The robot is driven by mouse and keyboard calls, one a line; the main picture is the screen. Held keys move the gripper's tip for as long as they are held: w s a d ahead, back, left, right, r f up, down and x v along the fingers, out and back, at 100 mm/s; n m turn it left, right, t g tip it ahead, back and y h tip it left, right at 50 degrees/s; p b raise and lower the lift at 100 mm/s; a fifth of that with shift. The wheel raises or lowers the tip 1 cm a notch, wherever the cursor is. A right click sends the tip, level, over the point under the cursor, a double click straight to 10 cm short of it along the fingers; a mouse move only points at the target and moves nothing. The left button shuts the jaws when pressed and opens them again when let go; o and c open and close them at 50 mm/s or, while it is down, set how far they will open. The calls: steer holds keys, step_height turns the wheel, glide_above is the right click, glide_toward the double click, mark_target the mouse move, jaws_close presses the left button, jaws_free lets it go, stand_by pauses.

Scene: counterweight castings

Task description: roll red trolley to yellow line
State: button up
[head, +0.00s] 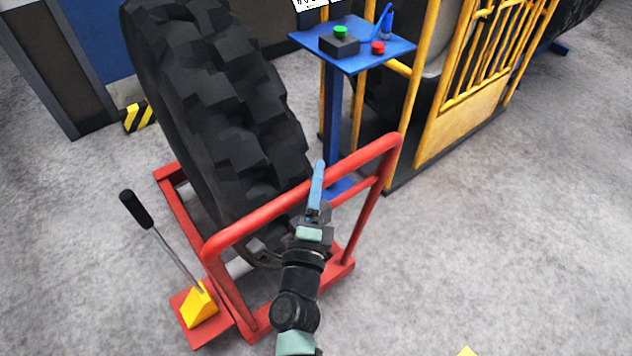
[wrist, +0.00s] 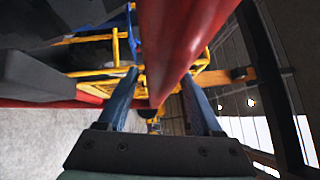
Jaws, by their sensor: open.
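The red trolley (head: 255,221) stands on the grey floor with a large black tyre (head: 213,105) upright on it. Its tubular push handle faces me. My gripper (head: 318,172) is at the handle's top bar, right of its middle. In the wrist view the blue fingers of my gripper (wrist: 160,82) stand apart, with the red bar (wrist: 178,45) running between them. I cannot tell whether either finger touches it. A small yellow patch (head: 467,351) shows at the bottom edge; I cannot tell whether it is the yellow line.
A black-gripped lever (head: 137,210) and a yellow block (head: 199,304) sit at the trolley's left. A blue pedestal (head: 352,44) with green and red buttons stands behind the handle. A yellow cage (head: 470,87) stands at the back right. The floor at right is clear.

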steer(key=shift+c, duration=0.4)
jaws_close()
stand_by(1.1)
